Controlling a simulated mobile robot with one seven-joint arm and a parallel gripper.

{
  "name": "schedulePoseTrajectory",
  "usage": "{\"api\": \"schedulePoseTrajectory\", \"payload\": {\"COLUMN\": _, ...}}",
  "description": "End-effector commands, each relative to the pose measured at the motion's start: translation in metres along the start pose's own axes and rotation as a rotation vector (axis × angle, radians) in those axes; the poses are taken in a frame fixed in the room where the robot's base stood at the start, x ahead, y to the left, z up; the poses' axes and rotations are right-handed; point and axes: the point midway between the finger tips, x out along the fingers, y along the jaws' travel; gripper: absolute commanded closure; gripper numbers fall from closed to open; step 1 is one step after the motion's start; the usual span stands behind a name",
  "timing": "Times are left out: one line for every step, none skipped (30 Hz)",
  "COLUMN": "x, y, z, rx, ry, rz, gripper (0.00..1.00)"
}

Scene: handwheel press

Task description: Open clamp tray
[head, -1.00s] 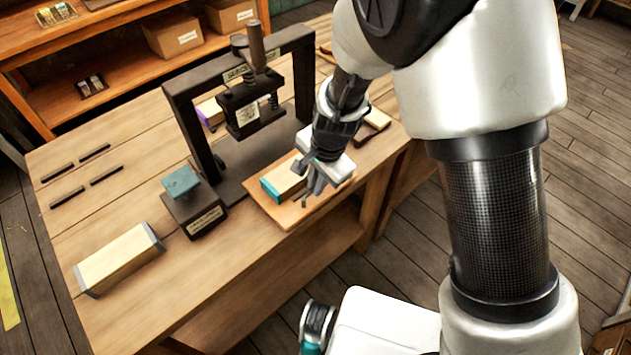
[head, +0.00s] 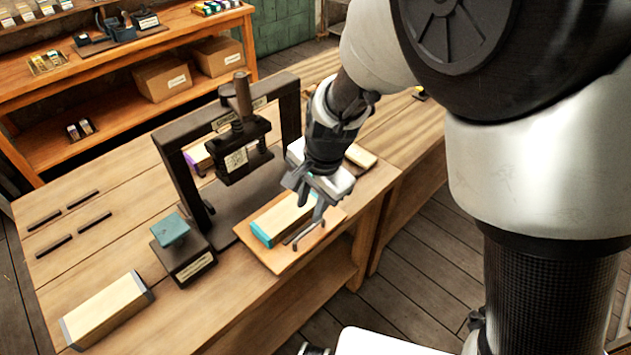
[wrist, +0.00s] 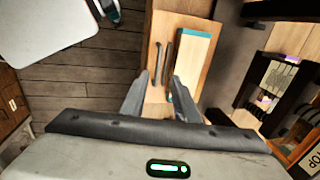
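The press (head: 242,130) is a dark frame with a screw and a labelled plate, standing on the wooden bench. A flat wooden tray (head: 279,264) lies in front of it and sticks out at the bench's front edge. A pale block with teal ends (head: 285,217) lies on the tray. Dark slim bars, seemingly a handle (head: 304,235), run along the tray's outer side; they also show in the wrist view (wrist: 158,62). My gripper (head: 311,204) is above the tray's outer side. In the wrist view, my gripper (wrist: 160,92) is open and empty, its fingers either side of the bars' line.
A dark box with a teal top (head: 172,230) stands left of the tray. A pale block with grey ends (head: 106,310) lies at the bench's front left. A purple-ended block (head: 197,158) is behind the press. A pale-topped block (head: 361,157) lies right of my gripper.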

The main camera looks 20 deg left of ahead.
Motion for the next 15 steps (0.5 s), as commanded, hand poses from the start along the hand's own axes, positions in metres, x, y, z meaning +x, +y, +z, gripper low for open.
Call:
{"api": "schedulePoseTrajectory", "payload": {"x": -0.015, "y": -0.002, "z": 0.0, "rx": 0.0, "ry": 0.001, "rz": -0.006, "gripper": 0.72}}
{"api": "schedulePoseTrajectory", "payload": {"x": -0.022, "y": -0.002, "z": 0.0, "rx": -0.001, "ry": 0.002, "rz": -0.005, "gripper": 0.72}}
{"api": "schedulePoseTrajectory", "payload": {"x": -0.031, "y": -0.002, "z": 0.0, "rx": 0.0, "ry": 0.001, "rz": -0.006, "gripper": 0.72}}
{"api": "schedulePoseTrajectory", "payload": {"x": -0.037, "y": -0.002, "z": 0.0, "rx": 0.001, "ry": 0.001, "rz": -0.005, "gripper": 0.72}}
{"api": "schedulePoseTrajectory", "payload": {"x": -0.043, "y": -0.002, "z": 0.0, "rx": -0.001, "ry": 0.002, "rz": -0.005, "gripper": 0.72}}
{"api": "schedulePoseTrajectory", "payload": {"x": -0.049, "y": -0.001, "z": 0.0, "rx": 0.0, "ry": 0.001, "rz": -0.004, "gripper": 0.72}}
{"api": "schedulePoseTrajectory", "payload": {"x": -0.054, "y": -0.001, "z": 0.0, "rx": 0.001, "ry": 0.002, "rz": -0.005, "gripper": 0.72}}
{"api": "schedulePoseTrajectory", "payload": {"x": -0.058, "y": -0.001, "z": 0.0, "rx": 0.0, "ry": 0.001, "rz": -0.004, "gripper": 0.72}}
{"api": "schedulePoseTrajectory", "payload": {"x": -0.063, "y": -0.001, "z": 0.0, "rx": 0.0, "ry": 0.001, "rz": -0.004, "gripper": 0.72}}
{"api": "schedulePoseTrajectory", "payload": {"x": -0.066, "y": -0.001, "z": 0.0, "rx": 0.0, "ry": 0.001, "rz": -0.003, "gripper": 0.72}}
{"api": "schedulePoseTrajectory", "payload": {"x": -0.069, "y": -0.001, "z": 0.0, "rx": 0.0, "ry": 0.001, "rz": -0.003, "gripper": 0.72}}
{"api": "schedulePoseTrajectory", "payload": {"x": -0.072, "y": -0.001, "z": 0.0, "rx": 0.0, "ry": 0.0, "rz": -0.003, "gripper": 0.72}}
{"api": "schedulePoseTrajectory", "payload": {"x": -0.073, "y": -0.001, "z": 0.0, "rx": 0.001, "ry": 0.001, "rz": -0.002, "gripper": 0.72}}
{"api": "schedulePoseTrajectory", "payload": {"x": -0.074, "y": -0.001, "z": 0.0, "rx": 0.001, "ry": 0.001, "rz": -0.002, "gripper": 0.72}}
{"api": "schedulePoseTrajectory", "payload": {"x": -0.075, "y": -0.001, "z": 0.0, "rx": 0.001, "ry": 0.001, "rz": -0.001, "gripper": 0.72}}
